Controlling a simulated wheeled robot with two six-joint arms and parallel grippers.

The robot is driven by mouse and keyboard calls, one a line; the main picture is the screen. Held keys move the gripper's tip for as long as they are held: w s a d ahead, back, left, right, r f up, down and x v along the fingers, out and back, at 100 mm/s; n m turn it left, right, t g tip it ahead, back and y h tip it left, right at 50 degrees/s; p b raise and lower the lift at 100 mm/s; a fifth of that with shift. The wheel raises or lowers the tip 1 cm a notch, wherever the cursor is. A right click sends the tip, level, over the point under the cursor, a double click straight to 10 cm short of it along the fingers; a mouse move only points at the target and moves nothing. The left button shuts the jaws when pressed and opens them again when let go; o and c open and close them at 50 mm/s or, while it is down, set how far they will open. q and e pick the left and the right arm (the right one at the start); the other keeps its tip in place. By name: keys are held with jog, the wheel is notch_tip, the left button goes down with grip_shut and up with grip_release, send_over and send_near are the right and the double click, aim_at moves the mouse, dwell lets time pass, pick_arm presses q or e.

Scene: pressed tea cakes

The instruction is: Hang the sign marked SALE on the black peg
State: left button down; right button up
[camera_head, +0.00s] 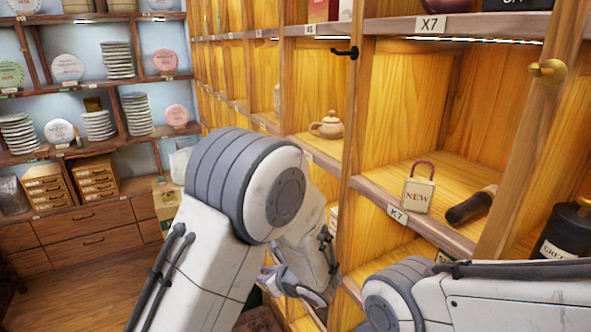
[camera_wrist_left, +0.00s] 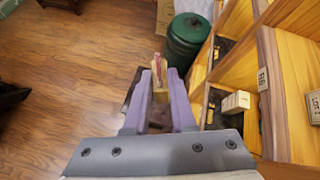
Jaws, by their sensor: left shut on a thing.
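The black peg (camera_head: 345,52) sticks out from a shelf upright at the upper middle of the head view. My left gripper (camera_wrist_left: 159,100) is shut on a small pale wooden sign (camera_wrist_left: 157,72) with a reddish loop. It is seen nearly edge-on in the left wrist view, so its lettering cannot be read. In the head view my left arm hides most of that gripper, low in front of the shelves and well below the black peg. Another sign (camera_head: 418,194), marked NEW with a dark red loop, stands on the K7 shelf. My right gripper is not in view.
A brass peg (camera_head: 547,71) is on the upright at the right. A teapot (camera_head: 327,125) and a dark cylinder (camera_head: 470,205) sit on shelves. A green canister (camera_wrist_left: 187,42) stands beyond the held sign. The wooden floor (camera_wrist_left: 70,85) at left is mostly clear.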

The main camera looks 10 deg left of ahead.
pick_arm(q)
jog(key=w+d+r+m+t+h+p, duration=0.1)
jog(key=d+r+m+p, duration=0.15)
jog(key=r, duration=0.95)
jog(key=w+d+r+m+p, duration=0.2)
jog(key=d+r, duration=0.1)
jog(key=r, duration=1)
jog(key=s+d+r+m+t+h+p, duration=0.1)
jog(key=s+r+m+h+p, duration=0.15)
jog(key=r, duration=0.95)
jog(key=s+d+r+m+t+h+p, duration=0.15)
jog(key=s+r+m, duration=0.25)
jog(key=r, duration=0.9)
jog(key=w+d+f+p, duration=0.1)
jog(key=w+d+p, duration=0.1)
jog(key=w+d, duration=0.3)
jog(key=d, duration=0.2)
jog(key=shift+w+d+f+m+p, duration=0.25)
jog(key=shift+w+d+m+p, duration=0.05)
jog(key=shift+w+d, duration=0.1)
